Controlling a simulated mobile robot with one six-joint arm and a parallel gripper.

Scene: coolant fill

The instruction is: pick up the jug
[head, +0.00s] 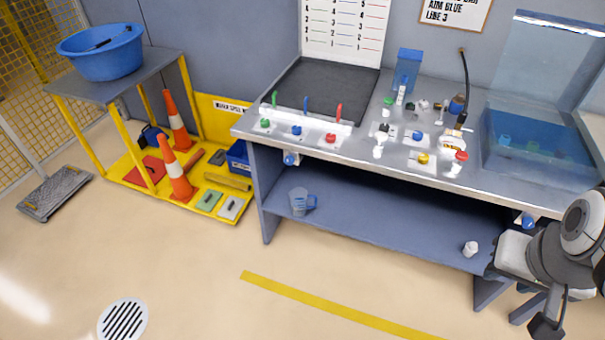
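The jug (299,201) is a small, clear bluish measuring jug with a blue handle on its right side. It stands upright on the left part of the shelf under the workbench, near the shelf's front edge. My arm shows at the lower right edge, far to the right of the jug. A dark part at its low end seems to be my gripper (547,326), and its fingers cannot be made out. Nothing touches the jug.
The workbench (345,139) overhangs the lower shelf (385,220). A white cup-like item (470,248) sits at the shelf's right. A yellow rack (215,211) with orange cones (181,181) stands left, carrying a blue basin (103,55). The floor in front is clear.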

